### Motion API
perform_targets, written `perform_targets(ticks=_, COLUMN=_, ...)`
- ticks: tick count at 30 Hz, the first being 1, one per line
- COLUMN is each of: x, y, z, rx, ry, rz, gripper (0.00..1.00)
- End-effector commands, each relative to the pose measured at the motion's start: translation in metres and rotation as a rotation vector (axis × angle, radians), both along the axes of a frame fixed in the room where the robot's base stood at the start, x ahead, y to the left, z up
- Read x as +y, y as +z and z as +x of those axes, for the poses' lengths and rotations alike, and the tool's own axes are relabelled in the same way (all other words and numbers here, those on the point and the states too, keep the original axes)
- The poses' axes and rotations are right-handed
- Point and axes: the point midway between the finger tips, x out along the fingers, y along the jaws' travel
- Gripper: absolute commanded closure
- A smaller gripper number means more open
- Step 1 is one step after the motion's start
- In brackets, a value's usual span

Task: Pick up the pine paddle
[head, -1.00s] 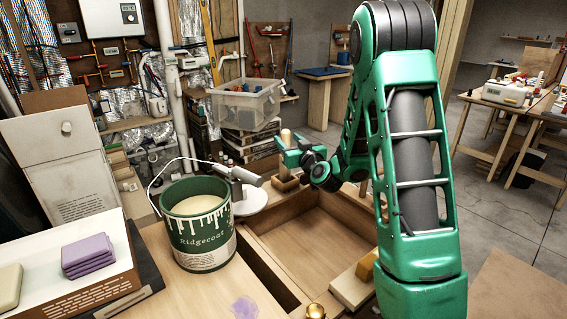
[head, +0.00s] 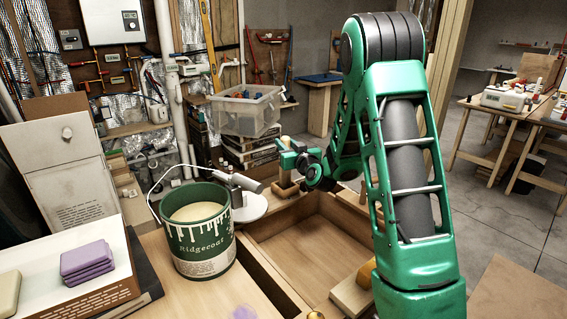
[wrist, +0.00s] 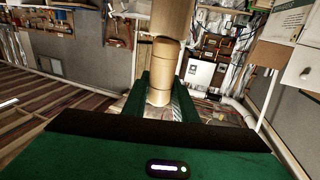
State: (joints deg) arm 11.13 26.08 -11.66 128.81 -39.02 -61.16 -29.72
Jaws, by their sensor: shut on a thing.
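The pale wooden piece that I take for the pine paddle (head: 285,145) stands upright at the far end of the open wooden drawer or tray, near the white lamp base. Its rounded top shows above my gripper (head: 292,160) and a wider wooden part shows below it. My gripper is shut around its shaft. In the wrist view the tan, ringed shaft (wrist: 165,55) runs between my two green fingers (wrist: 160,97). I cannot tell whether its foot touches a surface.
A green Ridgecoat paint can (head: 199,235) and a grey lamp (head: 238,182) stand left of the open tray (head: 310,250). A clear plastic bin (head: 245,112) is behind. Purple sponges (head: 87,262) lie at left. The tray's middle is clear.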

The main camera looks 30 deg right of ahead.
Motion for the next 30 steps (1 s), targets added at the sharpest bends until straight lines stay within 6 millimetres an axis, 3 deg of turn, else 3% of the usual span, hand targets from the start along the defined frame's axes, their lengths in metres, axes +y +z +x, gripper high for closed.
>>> perform_targets(ticks=8, x=0.001, y=0.008, z=0.000, rx=-0.001, ry=0.002, rz=0.000, gripper=1.00)
perform_targets(ticks=16, x=0.001, y=0.042, z=0.000, rx=-0.005, ry=0.003, rz=-0.001, gripper=1.00)
perform_targets(ticks=30, x=0.065, y=0.081, z=-0.024, rx=-0.003, ry=0.005, rz=-0.001, gripper=1.00)
